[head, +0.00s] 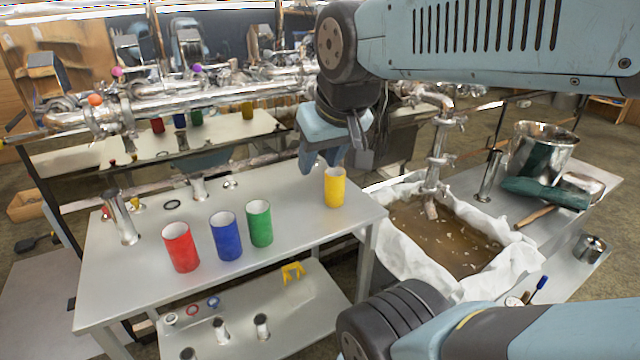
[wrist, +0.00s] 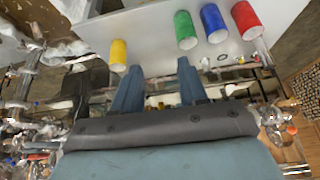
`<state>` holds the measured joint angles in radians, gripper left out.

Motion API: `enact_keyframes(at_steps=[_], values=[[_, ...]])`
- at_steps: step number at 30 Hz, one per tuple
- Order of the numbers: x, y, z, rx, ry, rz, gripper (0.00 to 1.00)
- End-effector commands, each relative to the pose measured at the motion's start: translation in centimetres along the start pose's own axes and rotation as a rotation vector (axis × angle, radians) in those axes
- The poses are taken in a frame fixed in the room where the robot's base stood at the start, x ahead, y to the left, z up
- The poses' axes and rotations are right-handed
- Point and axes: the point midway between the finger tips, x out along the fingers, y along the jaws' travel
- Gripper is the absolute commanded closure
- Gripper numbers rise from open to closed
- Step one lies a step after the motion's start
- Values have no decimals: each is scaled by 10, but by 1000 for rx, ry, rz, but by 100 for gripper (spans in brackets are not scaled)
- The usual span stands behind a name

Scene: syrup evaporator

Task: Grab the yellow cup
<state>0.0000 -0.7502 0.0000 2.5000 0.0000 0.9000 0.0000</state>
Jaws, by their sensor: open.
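The yellow cup (head: 334,188) stands upright near the right end of the metal table in the head view. It also shows in the wrist view (wrist: 118,56), just left of one fingertip. My gripper (head: 335,155) is above and slightly behind the cup in the head view. In the wrist view its two blue fingers (wrist: 158,75) are spread apart with nothing between them. The cup is outside the fingers, and I see no contact.
A red cup (head: 181,247), a blue cup (head: 226,235) and a green cup (head: 259,223) stand left of the yellow one on the table (head: 290,265). A cloth-lined basin (head: 520,262) of brown liquid is to the right. Metal pipes (head: 200,100) run behind the table.

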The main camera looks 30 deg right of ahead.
Motion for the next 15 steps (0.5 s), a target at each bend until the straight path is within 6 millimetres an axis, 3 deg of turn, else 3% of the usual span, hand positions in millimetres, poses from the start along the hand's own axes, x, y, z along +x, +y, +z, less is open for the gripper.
enact_keyframes(at_steps=[4,10,15], values=[[0,0,0,0,0,0,56],[6,5,-4,-30,-38,8,36],[26,16,-14,-126,-155,39,20]])
